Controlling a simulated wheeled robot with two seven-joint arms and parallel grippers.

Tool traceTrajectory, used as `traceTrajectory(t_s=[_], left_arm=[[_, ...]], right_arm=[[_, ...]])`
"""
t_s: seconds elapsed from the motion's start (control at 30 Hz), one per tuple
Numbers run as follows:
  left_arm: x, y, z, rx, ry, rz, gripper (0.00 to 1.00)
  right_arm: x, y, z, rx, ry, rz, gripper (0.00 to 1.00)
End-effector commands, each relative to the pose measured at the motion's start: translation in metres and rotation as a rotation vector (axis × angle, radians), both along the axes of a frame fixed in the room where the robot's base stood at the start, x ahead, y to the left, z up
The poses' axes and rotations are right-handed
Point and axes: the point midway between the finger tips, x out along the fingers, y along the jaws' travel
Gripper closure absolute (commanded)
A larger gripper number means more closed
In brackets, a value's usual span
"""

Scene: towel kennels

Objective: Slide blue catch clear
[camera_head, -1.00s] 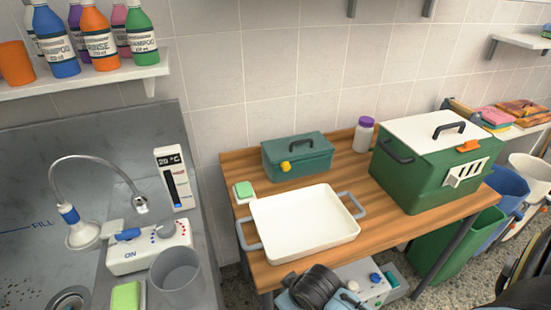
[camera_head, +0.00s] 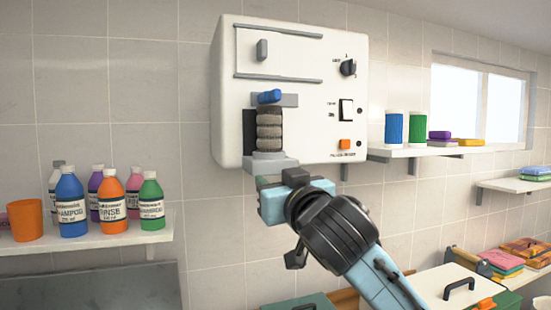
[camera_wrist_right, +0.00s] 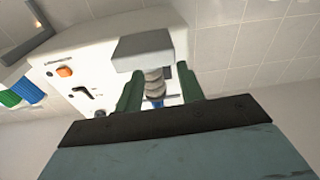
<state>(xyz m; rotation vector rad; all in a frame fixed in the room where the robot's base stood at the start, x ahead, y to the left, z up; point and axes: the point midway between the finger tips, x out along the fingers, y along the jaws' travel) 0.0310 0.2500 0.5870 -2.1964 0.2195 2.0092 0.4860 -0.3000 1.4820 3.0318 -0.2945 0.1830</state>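The blue catch (camera_head: 269,97) sits on a grey plate on the front of a white wall box (camera_head: 300,60). Below it a column of brownish-grey rolls (camera_head: 269,130) stands over a grey ledge (camera_head: 270,163). My right gripper (camera_head: 278,182) is just under this ledge, below the catch and apart from it. In the right wrist view its green fingers (camera_wrist_right: 160,88) are spread, with the grey ledge (camera_wrist_right: 142,48) and rolls showing beyond and between them. A small bit of blue (camera_wrist_right: 157,103) shows there, mostly hidden. My left gripper is out of view.
The box also carries a black knob (camera_head: 348,68), a switch (camera_head: 346,110) and an orange button (camera_head: 344,144). A shelf with bottles (camera_head: 112,204) is at left. A shelf with blue and green rolls (camera_head: 394,128) adjoins the box at right.

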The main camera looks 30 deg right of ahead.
Motion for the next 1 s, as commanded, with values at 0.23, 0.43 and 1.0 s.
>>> traceTrajectory(t_s=[0.23,0.43,1.0], left_arm=[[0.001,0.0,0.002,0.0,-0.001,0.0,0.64],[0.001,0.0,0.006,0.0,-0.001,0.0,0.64],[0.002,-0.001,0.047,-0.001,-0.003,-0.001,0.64]], right_arm=[[-0.043,-0.011,0.101,0.013,-0.239,-0.025,0.62],[-0.045,-0.014,0.119,0.019,-0.275,-0.028,0.62],[0.051,-0.038,0.161,0.019,-0.274,-0.029,0.62]])
